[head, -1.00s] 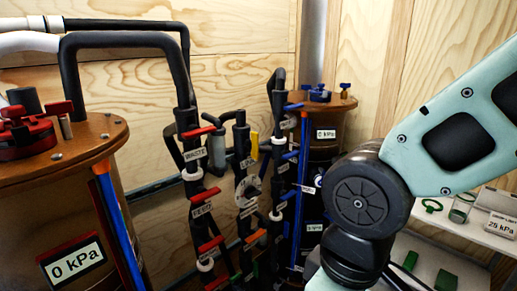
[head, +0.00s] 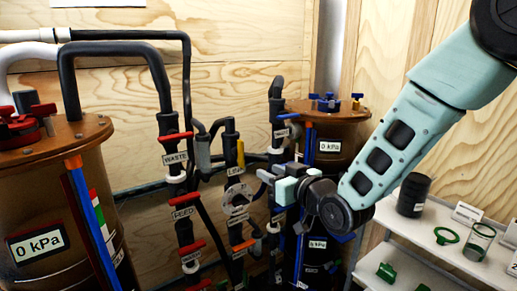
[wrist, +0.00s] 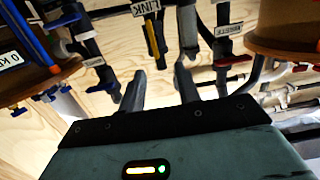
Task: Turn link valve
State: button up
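The link valve's yellow handle (head: 240,152) is on the middle pipe stack, with a LINK label (head: 235,170) below it. In the wrist view, which looks upside down, the yellow handle (wrist: 151,35) runs along a dark pipe beside the LINK label (wrist: 145,7). My gripper (head: 264,178) is right of the link valve in the head view, pointing left. In the wrist view my gripper (wrist: 160,85) has its two dark fingers apart, with nothing between them. The handle lies beyond the fingertips, not touched as far as I can see.
A red-handled WASTE valve (head: 175,136) is on the left pipe stack. A brown tank (head: 60,150) stands at left, and a blue-trimmed tank (head: 330,112) stands behind my arm. A white shelf (head: 440,225) with green parts is at right.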

aim_at(243, 148)
jog(key=shift+t, duration=0.5)
jog(key=p+x, duration=0.1)
jog(key=x, duration=0.4)
jog(key=p+x, duration=0.2)
jog(key=x, duration=0.4)
jog(key=d+r+p+x, duration=0.1)
jog(key=x, duration=0.5)
jog(key=shift+w+a, duration=0.15)
jog(key=shift+w, duration=0.35)
grip_shut()
